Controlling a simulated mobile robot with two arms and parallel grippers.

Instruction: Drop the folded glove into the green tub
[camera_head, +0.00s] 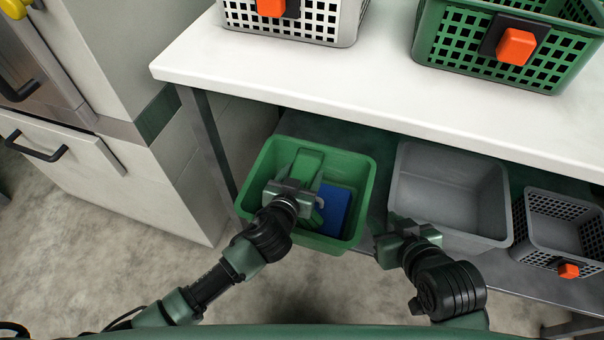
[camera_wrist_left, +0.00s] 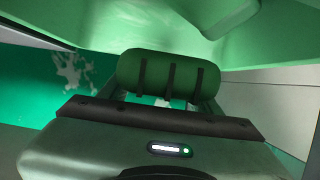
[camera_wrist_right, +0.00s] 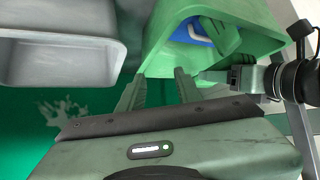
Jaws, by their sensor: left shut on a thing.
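The green tub (camera_head: 362,190) stands on the shelf below the white worktop. My left gripper (camera_head: 303,168) reaches into the tub's opening from above. It is shut on a dark green roll with black bands, the folded glove by its look (camera_wrist_left: 168,72), held across its fingertips. The tub's green wall fills the top of the left wrist view. My right gripper (camera_wrist_right: 160,90) is open and empty, outside the tub near its right wall. Whether the glove touches the tub's inside cannot be told.
A blue thing (camera_head: 335,209) and a green piece lie in the tub. A grey tub (camera_head: 450,225) and a grey basket (camera_head: 555,205) stand to its right. Crates with orange tags sit on the worktop (camera_head: 330,85). A cabinet is at left.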

